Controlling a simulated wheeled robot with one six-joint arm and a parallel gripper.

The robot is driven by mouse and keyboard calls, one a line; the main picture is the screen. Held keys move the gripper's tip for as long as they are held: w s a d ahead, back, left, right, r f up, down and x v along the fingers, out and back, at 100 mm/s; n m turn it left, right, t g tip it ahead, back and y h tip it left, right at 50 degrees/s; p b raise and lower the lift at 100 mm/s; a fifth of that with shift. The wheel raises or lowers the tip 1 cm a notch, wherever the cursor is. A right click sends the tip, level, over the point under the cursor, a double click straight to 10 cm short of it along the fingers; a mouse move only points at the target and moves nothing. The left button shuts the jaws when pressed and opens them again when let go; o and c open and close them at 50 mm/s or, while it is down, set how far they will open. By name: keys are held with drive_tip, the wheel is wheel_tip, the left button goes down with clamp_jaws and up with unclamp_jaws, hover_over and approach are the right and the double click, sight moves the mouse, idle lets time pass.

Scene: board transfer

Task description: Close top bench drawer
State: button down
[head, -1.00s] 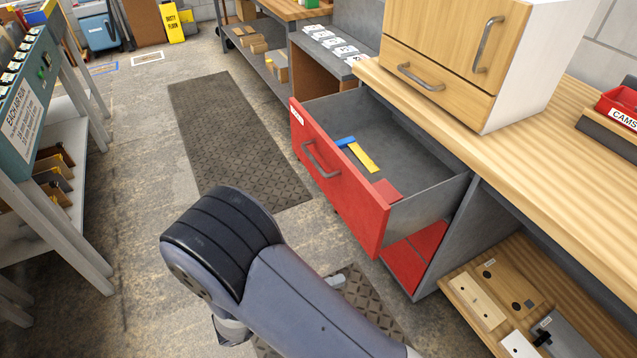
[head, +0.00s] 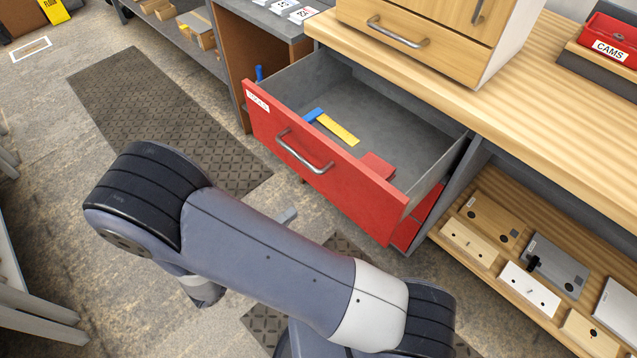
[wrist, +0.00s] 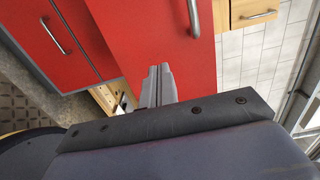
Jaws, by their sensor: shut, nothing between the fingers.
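The top bench drawer (head: 352,203) stands pulled out under the wooden worktop in the head view. It has a red front, a grey metal handle (head: 304,153) and a grey inside. A blue piece (head: 313,116), a yellow strip (head: 338,130) and a red block (head: 378,166) lie inside it. In the wrist view, my gripper (wrist: 158,72) is shut and empty, its fingertips in front of a red panel (wrist: 160,35) with a handle (wrist: 193,17). I cannot tell whether they touch it. In the head view my arm hides most of the gripper.
A wooden cabinet (head: 420,42) and a red CAMS bin (head: 606,38) stand on the worktop (head: 520,95). An open lower shelf (head: 520,187) to the right holds several plates. A dark mat (head: 160,120) lies on clear floor at left.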

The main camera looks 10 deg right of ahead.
sight(332, 180)
drive_tip(key=x, duration=1.1)
drive_tip(key=shift+b, duration=0.3)
drive_tip(key=shift+w, duration=0.1)
